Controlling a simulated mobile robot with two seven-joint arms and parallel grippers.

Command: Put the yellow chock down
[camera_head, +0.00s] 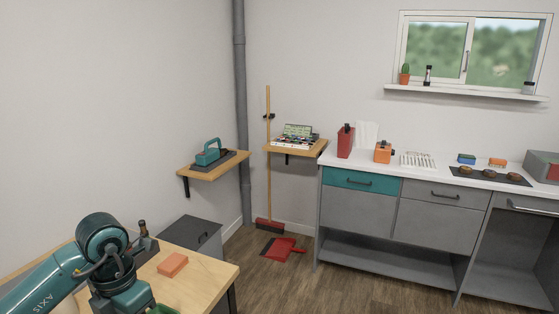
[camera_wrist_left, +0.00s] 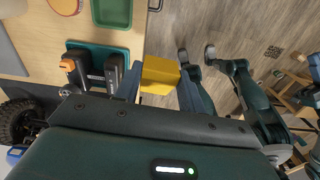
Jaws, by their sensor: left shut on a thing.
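The yellow chock (camera_wrist_left: 160,75) shows in the left wrist view, between the two fingers of my left gripper (camera_wrist_left: 160,88). The gripper is shut on it. From this camera the chock lies over the strip where the wooden table's edge (camera_wrist_left: 139,50) meets the view of the floor; I cannot tell its height. In the head view my left arm comes in at the lower left, but the fingers and the chock are hidden or out of frame.
In the left wrist view a teal tray (camera_wrist_left: 124,52) with dark items lies beside the chock, with a dark green container (camera_wrist_left: 111,12) above it. A black wheel (camera_wrist_left: 17,122) is at the left. An orange block (camera_head: 173,265) lies on the wooden table (camera_head: 213,272) in the head view.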

